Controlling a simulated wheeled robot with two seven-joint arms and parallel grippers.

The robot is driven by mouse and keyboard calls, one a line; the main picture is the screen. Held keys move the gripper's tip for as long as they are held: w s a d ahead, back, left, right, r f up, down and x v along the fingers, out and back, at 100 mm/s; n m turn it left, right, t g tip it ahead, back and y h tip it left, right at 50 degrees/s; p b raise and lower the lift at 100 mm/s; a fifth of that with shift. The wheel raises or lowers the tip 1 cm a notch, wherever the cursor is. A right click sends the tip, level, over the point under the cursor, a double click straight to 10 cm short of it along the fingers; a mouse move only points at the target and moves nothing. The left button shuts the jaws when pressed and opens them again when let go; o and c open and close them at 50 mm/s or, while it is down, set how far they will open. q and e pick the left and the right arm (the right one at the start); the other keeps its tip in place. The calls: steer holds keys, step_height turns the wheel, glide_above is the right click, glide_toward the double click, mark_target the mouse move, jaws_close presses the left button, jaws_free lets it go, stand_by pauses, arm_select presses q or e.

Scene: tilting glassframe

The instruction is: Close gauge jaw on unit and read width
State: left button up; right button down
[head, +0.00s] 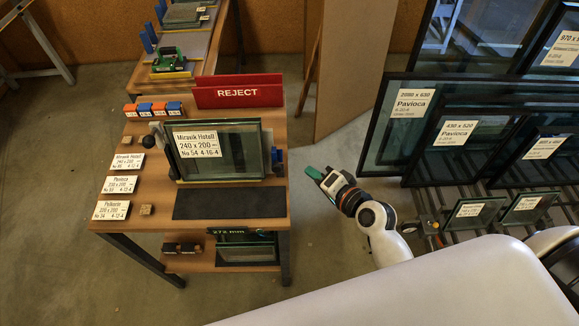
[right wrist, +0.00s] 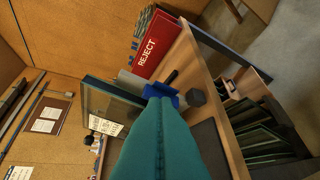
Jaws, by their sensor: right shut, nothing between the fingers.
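The glass unit (head: 222,165), labelled Mirasik Hotell 240 x 200, stands upright on the wooden bench; it also shows in the right wrist view (right wrist: 110,103). The blue gauge jaw (head: 277,158) is at its right end; I cannot tell whether it touches the glass. In the right wrist view the blue jaw (right wrist: 161,92) has a black knob (right wrist: 196,97) beside it. A display (head: 228,232) under the bench top reads 272 mm. My right gripper (head: 315,174) has green fingers, shut and empty, right of the bench and apart from the jaw. My left gripper is out of view.
A red REJECT holder (head: 238,92) stands behind the unit. Label cards (head: 122,184) lie on the bench's left side. A dark mat (head: 230,203) lies in front. Racked glass panes (head: 410,115) stand right of my right arm. Open floor separates bench and rack.

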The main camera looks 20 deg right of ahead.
mark_target(277, 162)
steer(key=w+a+f+p, duration=0.1)
steer(key=w+a+f, duration=0.2)
steer(key=w+a, duration=0.1)
steer(key=shift+w+a+f, duration=0.2)
steer(key=shift+w+a, duration=0.1)
steer(key=shift+w, duration=0.3)
steer(key=a, duration=0.1)
steer(key=w+a+p, duration=0.1)
steer(key=a, duration=0.1)
steer(key=shift+a, duration=0.2)
steer(key=shift+d+r, duration=0.1)
